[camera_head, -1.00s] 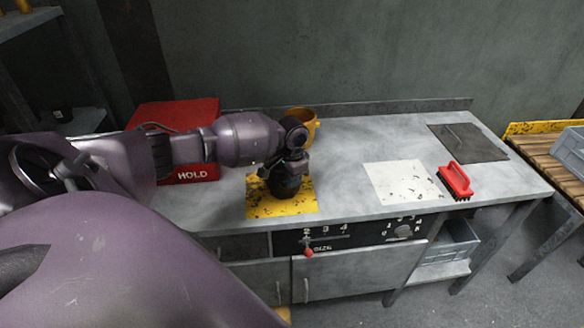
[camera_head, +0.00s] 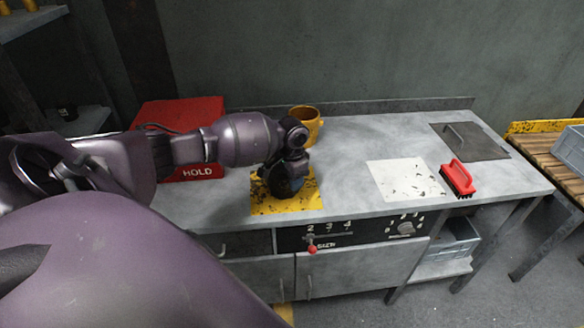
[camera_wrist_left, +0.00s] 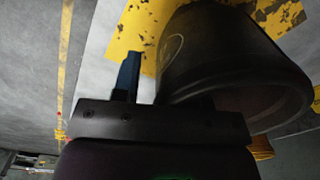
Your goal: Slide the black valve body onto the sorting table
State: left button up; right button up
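The black valve body (camera_wrist_left: 235,65) is large and dark in the left wrist view, close to my left gripper and over a worn yellow patch. In the head view my left gripper (camera_head: 286,181) is low over the yellow patch (camera_head: 312,200) on a grey metal table (camera_head: 345,150); the gripper and valve body merge there into one dark shape. One bluish finger of the gripper shows beside the valve body in the left wrist view; the other finger is hidden. Whether the fingers hold the body cannot be seen. My right gripper is out of view. No label marks the sorting table.
A yellow cup (camera_head: 306,124) stands behind the gripper. A red HOLD box (camera_head: 180,120) is at the left. A white patch (camera_head: 403,180), red brush (camera_head: 458,177) and dark plate (camera_head: 468,142) lie to the right. A slatted wooden table (camera_head: 545,150) carries a grey bin (camera_head: 571,148).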

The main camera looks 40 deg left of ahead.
pick_arm(q)
jog(key=shift+r, duration=0.1)
notch_tip(320, 180, up, 11)
jog(key=shift+f+b, duration=0.15)
jog(key=shift+b, duration=0.2)
dwell(0.5)
jog(key=shift+w, duration=0.1)
